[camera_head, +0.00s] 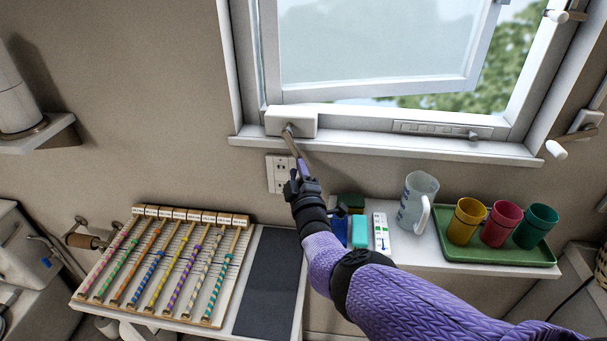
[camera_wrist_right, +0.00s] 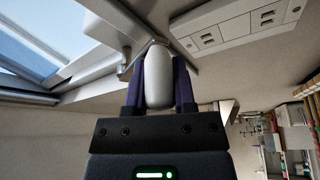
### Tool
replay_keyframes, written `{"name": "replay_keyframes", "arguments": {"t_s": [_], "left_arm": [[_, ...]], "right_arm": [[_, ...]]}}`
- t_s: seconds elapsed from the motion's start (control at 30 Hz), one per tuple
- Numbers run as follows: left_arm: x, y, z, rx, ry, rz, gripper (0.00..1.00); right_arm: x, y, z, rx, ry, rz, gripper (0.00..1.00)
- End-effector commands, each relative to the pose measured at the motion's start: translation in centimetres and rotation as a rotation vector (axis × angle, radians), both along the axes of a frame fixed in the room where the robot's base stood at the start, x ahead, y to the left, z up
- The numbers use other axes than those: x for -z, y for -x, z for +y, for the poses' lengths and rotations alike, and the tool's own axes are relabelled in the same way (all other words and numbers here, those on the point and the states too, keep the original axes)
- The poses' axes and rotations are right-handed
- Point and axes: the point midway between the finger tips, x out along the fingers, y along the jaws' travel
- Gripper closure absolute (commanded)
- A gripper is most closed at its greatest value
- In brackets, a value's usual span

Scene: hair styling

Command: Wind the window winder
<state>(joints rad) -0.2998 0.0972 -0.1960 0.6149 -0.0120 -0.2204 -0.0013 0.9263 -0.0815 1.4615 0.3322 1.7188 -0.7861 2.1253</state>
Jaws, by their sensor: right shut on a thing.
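The window winder (camera_head: 291,123) is a white box on the sill at the left end of the window frame, with a short crank arm reaching down from it. My right gripper (camera_head: 300,165) is at the end of this crank, just below the sill. In the right wrist view, my right gripper (camera_wrist_right: 158,82) has its two purple fingers on either side of the crank's white rounded knob (camera_wrist_right: 158,72), shut on it. The window sash (camera_head: 375,50) stands tilted open, with greenery showing past its edge. My left gripper is not in view.
A wall socket (camera_head: 280,174) is just left of my right gripper. Below are a rack of striped rods (camera_head: 170,265), a dark mat (camera_head: 268,280), a clear jug (camera_head: 416,200) and a green tray (camera_head: 490,252) with three cups. White handles (camera_head: 556,149) are at the right.

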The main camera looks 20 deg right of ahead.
Motion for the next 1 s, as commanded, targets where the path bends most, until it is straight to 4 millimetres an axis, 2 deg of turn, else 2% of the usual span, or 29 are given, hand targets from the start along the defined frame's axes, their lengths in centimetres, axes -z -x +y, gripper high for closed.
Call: {"name": "replay_keyframes", "arguments": {"t_s": [0.03,0.53,0.57,0.7,1.0], "left_arm": [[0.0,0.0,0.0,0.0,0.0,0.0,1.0],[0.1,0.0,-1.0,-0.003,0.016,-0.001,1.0],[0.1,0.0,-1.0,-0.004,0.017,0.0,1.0],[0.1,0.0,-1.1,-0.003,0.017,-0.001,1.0],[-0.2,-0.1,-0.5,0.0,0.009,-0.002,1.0]], "right_arm": [[-0.6,-0.3,0.0,0.0,0.008,-0.013,1.0],[-0.7,-0.3,-0.1,0.002,0.008,-0.015,1.0],[-0.7,-0.3,-0.1,0.002,0.008,-0.015,0.63],[-0.7,-0.3,-0.1,0.003,0.008,-0.015,0.33],[-0.7,-0.1,-0.2,0.006,0.006,-0.014,0.32]]}}
